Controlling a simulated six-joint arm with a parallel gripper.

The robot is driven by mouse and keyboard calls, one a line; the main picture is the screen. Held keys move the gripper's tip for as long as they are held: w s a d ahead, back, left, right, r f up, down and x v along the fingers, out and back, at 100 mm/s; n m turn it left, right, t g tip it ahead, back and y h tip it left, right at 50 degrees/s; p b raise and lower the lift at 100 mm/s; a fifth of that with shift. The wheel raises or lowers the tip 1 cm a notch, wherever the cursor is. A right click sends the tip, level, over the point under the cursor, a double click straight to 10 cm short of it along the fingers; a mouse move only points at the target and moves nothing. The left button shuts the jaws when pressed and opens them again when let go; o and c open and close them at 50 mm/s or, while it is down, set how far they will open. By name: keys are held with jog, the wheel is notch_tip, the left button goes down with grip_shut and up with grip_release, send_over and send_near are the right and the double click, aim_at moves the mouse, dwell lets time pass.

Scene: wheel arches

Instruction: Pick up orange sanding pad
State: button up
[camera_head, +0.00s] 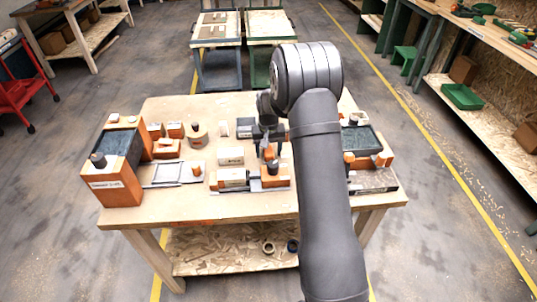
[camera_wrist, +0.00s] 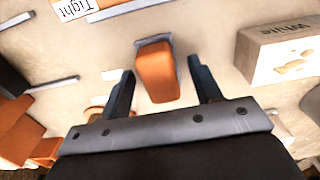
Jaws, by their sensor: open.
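An orange block with a grey edge, which looks like the orange sanding pad (camera_wrist: 155,76), lies on the pale tabletop in the wrist view. My gripper (camera_wrist: 162,68) is open, with one dark finger on each side of the block. Gaps show between the block and both fingers, and I cannot tell how far the fingertips are above the table. In the head view my gripper (camera_head: 268,138) is over the middle of the workbench, and my arm hides part of what is there.
A white box (camera_wrist: 283,54) marked "White" stands right of the gripper in the wrist view. A "Tight" label (camera_wrist: 72,8) is at the top left. The wooden workbench (camera_head: 150,215) bears several orange and white blocks, with dark-topped orange stands (camera_head: 116,192) at its left side.

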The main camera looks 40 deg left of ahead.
jog(key=c, duration=1.1)
jog(key=shift+r, duration=0.6)
notch_tip(320, 180, up, 3)
jog(key=shift+f, duration=0.1)
jog(key=w+d+r, duration=0.1)
jog(key=d+r, duration=0.1)
jog(key=d, duration=0.1)
jog(key=w+d+r, duration=0.1)
jog(key=d+r, duration=0.1)
jog(key=d, duration=0.2)
jog(key=w+d+r, duration=0.1)
jog(key=d+r, duration=0.2)
jog(key=d, duration=0.1)
jog(key=shift+w, duration=0.3)
